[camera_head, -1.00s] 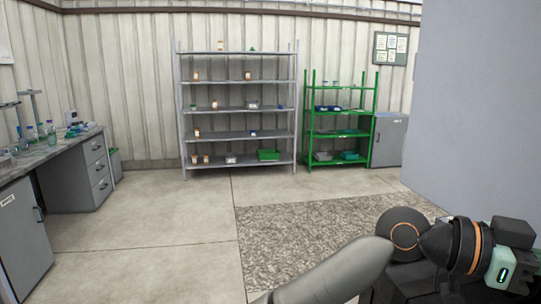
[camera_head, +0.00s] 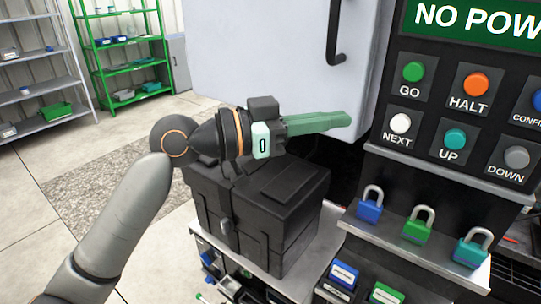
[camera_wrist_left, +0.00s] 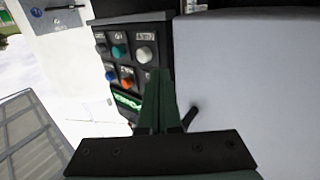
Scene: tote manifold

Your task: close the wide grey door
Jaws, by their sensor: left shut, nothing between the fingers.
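The wide grey door (camera_head: 262,60) stands open, its pale flat panel at the top middle of the head view. Its black bar handle (camera_head: 335,35) is near the panel's right edge. In the left wrist view the door (camera_wrist_left: 250,90) fills the right side, and the handle (camera_wrist_left: 191,118) shows just right of my shut fingers (camera_wrist_left: 160,80). I cannot tell whether the fingers touch the door. My right gripper is not in view.
A control panel (camera_head: 385,118) with coloured buttons stands at the right, above several padlocks on a ledge. A black case (camera_head: 285,190) sits below my left gripper. Grey shelves (camera_head: 42,75) and green shelves (camera_head: 125,50) stand at the back left. Floor at the left is clear.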

